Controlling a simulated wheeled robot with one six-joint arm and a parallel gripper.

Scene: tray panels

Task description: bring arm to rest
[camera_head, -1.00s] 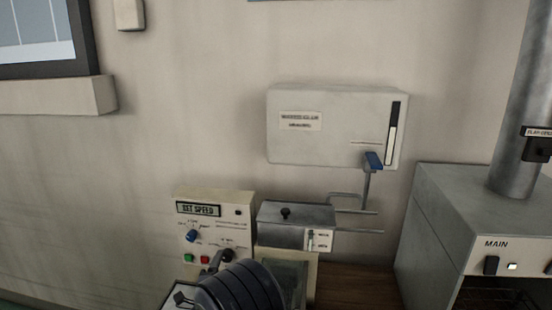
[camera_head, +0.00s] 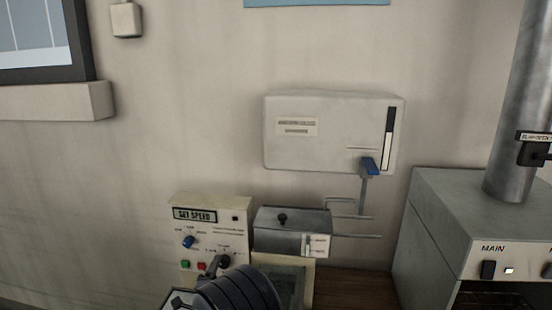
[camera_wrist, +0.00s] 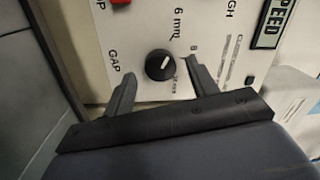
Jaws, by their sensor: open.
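My gripper (camera_wrist: 160,88) is open in the wrist view. Its two dark fingers stand apart, with the black gap knob (camera_wrist: 160,64) of the cream panel seen between and just beyond them. Nothing is held. In the head view my dark arm link is at the bottom centre, in front of the cream "SET SPEED" panel (camera_head: 215,215). That panel carries a blue knob (camera_head: 188,241), a green button (camera_head: 186,264), a red button (camera_head: 201,266) and a black knob (camera_head: 225,261), which is partly hidden by my arm.
A grey box (camera_head: 292,232) with a black top knob stands right of the panel. A grey "MAIN" cabinet (camera_head: 440,220) with a metal pipe (camera_head: 515,100) stands at the right.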

